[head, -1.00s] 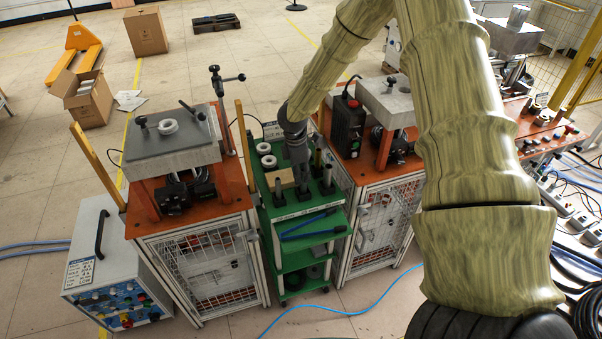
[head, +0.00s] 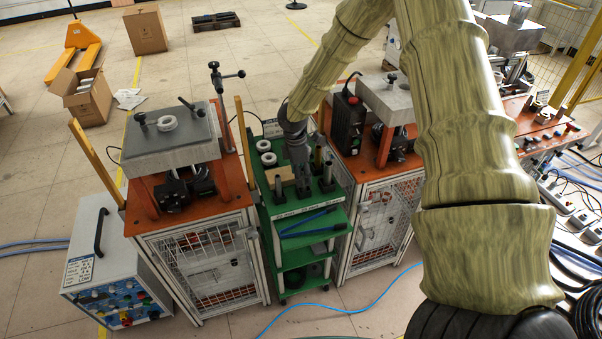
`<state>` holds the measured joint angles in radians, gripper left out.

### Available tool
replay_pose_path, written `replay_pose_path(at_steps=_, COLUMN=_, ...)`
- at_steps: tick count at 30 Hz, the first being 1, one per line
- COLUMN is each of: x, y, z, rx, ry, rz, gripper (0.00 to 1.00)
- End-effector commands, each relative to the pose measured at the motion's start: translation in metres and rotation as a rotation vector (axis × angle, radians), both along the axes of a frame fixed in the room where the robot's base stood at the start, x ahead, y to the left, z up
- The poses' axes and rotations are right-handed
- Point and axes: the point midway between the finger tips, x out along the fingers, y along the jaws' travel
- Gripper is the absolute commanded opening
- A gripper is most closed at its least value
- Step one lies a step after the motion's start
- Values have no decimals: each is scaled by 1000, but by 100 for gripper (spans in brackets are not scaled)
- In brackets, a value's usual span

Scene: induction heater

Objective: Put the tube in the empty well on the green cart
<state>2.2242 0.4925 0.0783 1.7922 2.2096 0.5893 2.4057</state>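The green cart (head: 283,208) stands between two orange-topped machine stands. My gripper (head: 302,186) reaches down over the cart's top from behind, fingers pointing down among several upright dark tubes. One dark tube (head: 278,189) stands near the front left of the top, left of my gripper. Another tube (head: 328,178) stands close on its right, and a third (head: 318,158) a little behind that. My gripper is small and dark here. I cannot tell whether its fingers are open or hold a tube. The empty well cannot be made out.
Two white rings (head: 264,146) and a tan block (head: 284,176) lie on the cart's top. Blue-handled tools (head: 308,222) lie on the shelf below. The left machine (head: 170,140) and right machine (head: 390,95) stand close on both sides, leaving little sideways room.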

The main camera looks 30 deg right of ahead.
Motion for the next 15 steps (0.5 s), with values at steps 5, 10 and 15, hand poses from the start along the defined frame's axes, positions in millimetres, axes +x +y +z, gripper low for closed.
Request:
replay_pose_path(at_steps=5, x=0, y=0, z=0, rx=0, ry=0, rz=0, gripper=52)
replay_pose_path(at_steps=10, x=1, y=1, z=9, rx=1, ry=-1, rz=-1, gripper=52)
replay_pose_path(at_steps=15, x=2, y=3, z=31, rx=1, ry=-3, rz=-1, gripper=52)
